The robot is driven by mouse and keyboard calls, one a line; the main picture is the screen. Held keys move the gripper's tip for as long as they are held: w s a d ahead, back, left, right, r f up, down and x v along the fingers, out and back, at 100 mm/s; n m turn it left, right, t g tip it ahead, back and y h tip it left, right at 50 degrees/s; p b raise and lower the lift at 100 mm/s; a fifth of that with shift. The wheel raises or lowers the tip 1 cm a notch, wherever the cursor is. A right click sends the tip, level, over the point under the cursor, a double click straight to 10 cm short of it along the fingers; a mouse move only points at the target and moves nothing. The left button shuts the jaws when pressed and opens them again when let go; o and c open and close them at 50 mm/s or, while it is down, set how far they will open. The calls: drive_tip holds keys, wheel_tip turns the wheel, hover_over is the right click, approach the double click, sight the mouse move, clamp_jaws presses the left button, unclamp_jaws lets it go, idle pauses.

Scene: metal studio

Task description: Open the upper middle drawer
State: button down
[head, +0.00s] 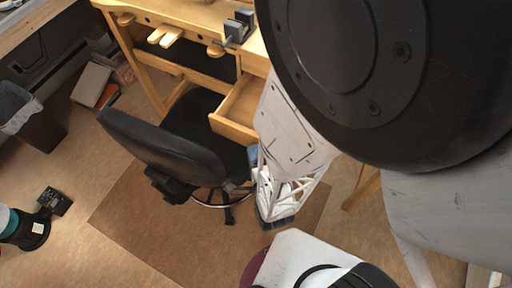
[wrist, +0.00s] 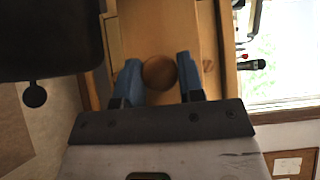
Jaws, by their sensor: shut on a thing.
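A wooden drawer (head: 232,129) stands pulled out from the workbench in the head view, with part of its inside showing. My arm hides its right part. In the wrist view, the drawer front (wrist: 160,36) carries a round wooden knob (wrist: 158,72). My gripper (wrist: 159,80) has its two blue fingers on either side of the knob and is shut on it. In the head view only a bit of blue finger (head: 253,155) shows by the drawer front, and the knob is hidden.
A black office chair (head: 165,140) stands left of the drawer, close to my arm. The wooden workbench (head: 185,18) has a grey vise (head: 237,27) on it. A brown mat (head: 150,215) covers the floor. A bin (head: 30,118) stands at the far left.

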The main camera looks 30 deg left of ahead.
drive_tip(key=shift+s, duration=2)
drive_tip(key=c, duration=0.8)
unclamp_jaws()
drive_tip(key=shift+o, duration=0.2)
drive_tip(key=v, duration=0.7)
drive_tip(key=shift+s+d, duration=0.3)
drive_tip(key=shift+w+d, duration=0.1)
